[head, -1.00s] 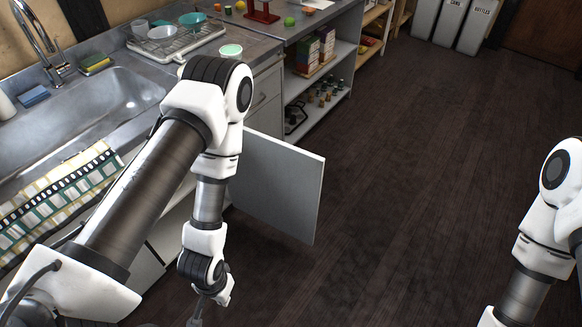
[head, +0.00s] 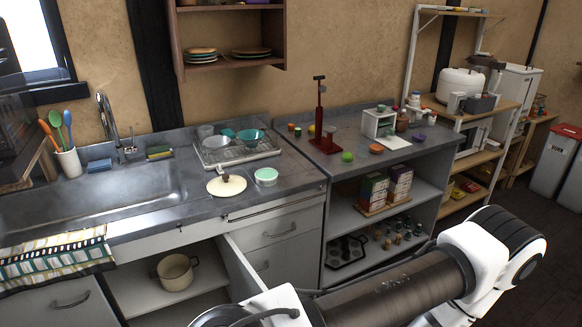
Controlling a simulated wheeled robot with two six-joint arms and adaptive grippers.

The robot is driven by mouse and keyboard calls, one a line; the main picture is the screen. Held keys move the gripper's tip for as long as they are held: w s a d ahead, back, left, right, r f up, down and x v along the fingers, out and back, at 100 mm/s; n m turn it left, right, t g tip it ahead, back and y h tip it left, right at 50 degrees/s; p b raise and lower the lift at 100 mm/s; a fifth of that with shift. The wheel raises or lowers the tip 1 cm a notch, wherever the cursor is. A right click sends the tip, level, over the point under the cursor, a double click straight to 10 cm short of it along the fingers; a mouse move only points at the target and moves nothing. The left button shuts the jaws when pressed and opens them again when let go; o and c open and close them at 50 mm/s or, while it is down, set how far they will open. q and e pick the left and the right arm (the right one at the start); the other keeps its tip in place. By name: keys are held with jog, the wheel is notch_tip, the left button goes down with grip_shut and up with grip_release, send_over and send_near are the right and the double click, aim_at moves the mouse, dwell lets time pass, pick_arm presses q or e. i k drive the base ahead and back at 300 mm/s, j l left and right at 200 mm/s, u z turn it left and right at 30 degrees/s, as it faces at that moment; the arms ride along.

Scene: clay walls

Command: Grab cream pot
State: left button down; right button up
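The cream pot (head: 176,271) stands upright on the floor of the open cabinet below the sink counter, with its open top and a side handle showing. A cream lid (head: 226,185) with a knob lies on the counter above, apart from the pot. One of my arms crosses the lower right of the head view, but its gripper is outside the picture. Neither gripper shows, so neither is seen near the pot.
The cabinet door (head: 243,274) stands open just right of the pot. The sink (head: 90,196) and a dish rack (head: 235,152) with bowls are above. A patterned towel (head: 55,258) hangs over the counter edge at left.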

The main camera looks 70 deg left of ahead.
aim_at(176, 273)
jog(key=i+u, duration=0.55)
jog(key=u, duration=0.3)
jog(key=i+l+u, duration=0.1)
jog(key=i+u, duration=0.3)
jog(key=i+l+u, duration=0.15)
jog(key=u, duration=0.3)
jog(key=i+u, duration=0.15)
jog(key=u, duration=0.3)
jog(key=i+u, duration=0.15)
jog(key=u, duration=0.25)
jog(key=i+l+u, duration=0.1)
jog(key=u, duration=0.35)
jog(key=i+l+u, duration=0.2)
jog(key=u, duration=0.25)
jog(key=i+l+u, duration=0.1)
jog(key=u, duration=0.3)
jog(key=l+u, duration=0.3)
jog(key=u, duration=0.15)
jog(key=i, duration=0.05)
